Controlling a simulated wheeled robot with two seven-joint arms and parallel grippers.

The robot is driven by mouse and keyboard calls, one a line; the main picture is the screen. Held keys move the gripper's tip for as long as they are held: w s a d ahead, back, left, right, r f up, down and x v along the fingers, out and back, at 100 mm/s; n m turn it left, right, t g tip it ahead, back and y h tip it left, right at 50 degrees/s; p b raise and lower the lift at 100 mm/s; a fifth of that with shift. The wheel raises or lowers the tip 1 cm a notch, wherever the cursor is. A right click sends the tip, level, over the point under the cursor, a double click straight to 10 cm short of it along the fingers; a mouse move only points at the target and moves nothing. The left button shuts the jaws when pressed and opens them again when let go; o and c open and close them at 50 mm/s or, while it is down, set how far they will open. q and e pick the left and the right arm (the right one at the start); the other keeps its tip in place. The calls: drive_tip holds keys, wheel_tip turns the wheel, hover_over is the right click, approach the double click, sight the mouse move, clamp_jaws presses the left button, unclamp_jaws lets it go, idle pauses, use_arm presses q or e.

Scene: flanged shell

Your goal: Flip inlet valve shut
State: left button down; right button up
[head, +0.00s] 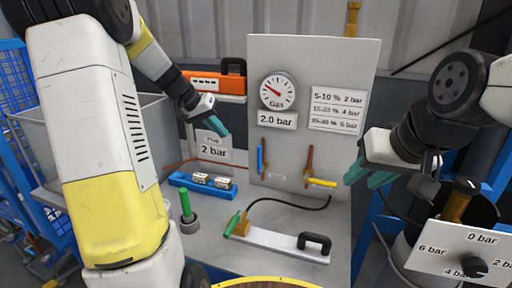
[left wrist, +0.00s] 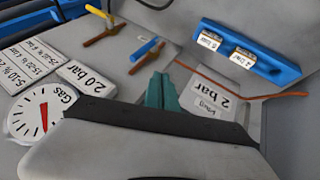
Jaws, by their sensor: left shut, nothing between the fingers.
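Two lever valves sit on the upright grey panel (head: 320,75). The left one has a blue handle (head: 260,157) lying along its upright copper pipe. The right one has a yellow handle (head: 320,183) lying across its copper pipe (head: 308,162). No label tells which is the inlet valve. The left wrist view also shows the blue handle (left wrist: 144,49) and yellow handle (left wrist: 100,13). My left gripper (head: 219,126) is shut and empty, left of the panel and apart from the blue handle. My right gripper (head: 366,177) appears open and empty, right of the panel.
A gas gauge (head: 277,92) and a 2.0 bar label (head: 277,120) are on the panel. On the bench are a blue holder (head: 190,184), a green-topped post (head: 186,206) and a grey flanged bar (head: 275,242) with a hose.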

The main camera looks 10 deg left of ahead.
use_arm(q)
drive_tip(key=shift+w+a+f, duration=0.1)
drive_tip(key=shift+w+f, duration=0.05)
drive_tip(key=shift+w, duration=0.05)
approach(261, 159)
drive_tip(key=w+f, duration=0.4)
drive_tip(key=shift+s+d, duration=0.25)
drive_tip(key=shift+d, duration=0.05)
idle(0.5)
